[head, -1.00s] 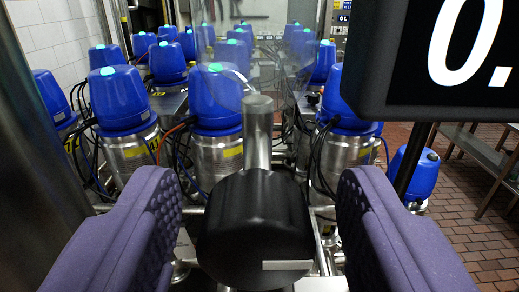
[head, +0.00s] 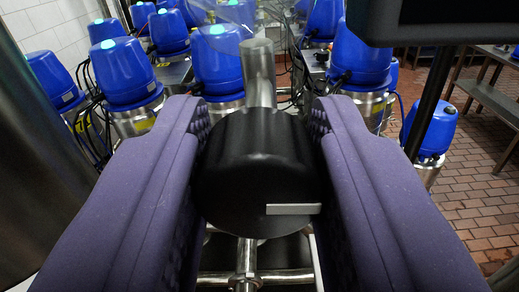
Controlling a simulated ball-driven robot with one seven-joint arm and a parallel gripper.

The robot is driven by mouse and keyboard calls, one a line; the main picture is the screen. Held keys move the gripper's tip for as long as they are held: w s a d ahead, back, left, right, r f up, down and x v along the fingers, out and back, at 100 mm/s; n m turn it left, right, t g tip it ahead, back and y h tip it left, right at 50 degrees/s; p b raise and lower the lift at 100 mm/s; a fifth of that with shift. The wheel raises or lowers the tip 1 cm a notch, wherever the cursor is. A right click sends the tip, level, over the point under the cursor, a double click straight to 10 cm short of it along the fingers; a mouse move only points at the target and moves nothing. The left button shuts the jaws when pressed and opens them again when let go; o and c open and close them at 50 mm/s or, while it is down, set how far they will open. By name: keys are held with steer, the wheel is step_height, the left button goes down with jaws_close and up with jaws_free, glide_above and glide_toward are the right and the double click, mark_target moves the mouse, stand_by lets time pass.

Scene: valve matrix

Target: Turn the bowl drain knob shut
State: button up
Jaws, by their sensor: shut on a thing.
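The bowl drain knob (head: 258,172) is a round black knob with a pale bar mark near its lower right face. A metal stem (head: 258,75) rises behind it. My gripper (head: 261,150) has two purple padded fingers, one on each side of the knob. Both fingers press against its sides, so the gripper is shut on it. The pale mark lies roughly level, to the right of the knob's centre. The contact faces of the pads are mostly hidden.
Several blue-capped valves (head: 124,72) on steel bodies stand behind, with dark cables between them. A dark display box (head: 440,22) on a post hangs at the upper right. A steel column fills the left edge. Steel pipes (head: 245,278) run below the knob. Brick floor lies open at right.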

steer(key=m+b, duration=0.4)
steer(key=shift+f, duration=0.15)
steer(key=m+b, duration=0.3)
steer(key=m, duration=0.1)
steer(key=shift+m, duration=0.3)
steer(key=m+b, duration=0.1)
steer(key=m, duration=0.3)
steer(key=shift+d+m+b, duration=0.1)
steer(key=shift+m+b, duration=0.2)
steer(key=shift+b, duration=0.1)
steer(key=shift+m+b, duration=0.4)
steer(key=shift+m, duration=1.4)
steer(key=o, duration=1)
steer(key=shift+d, duration=0.1)
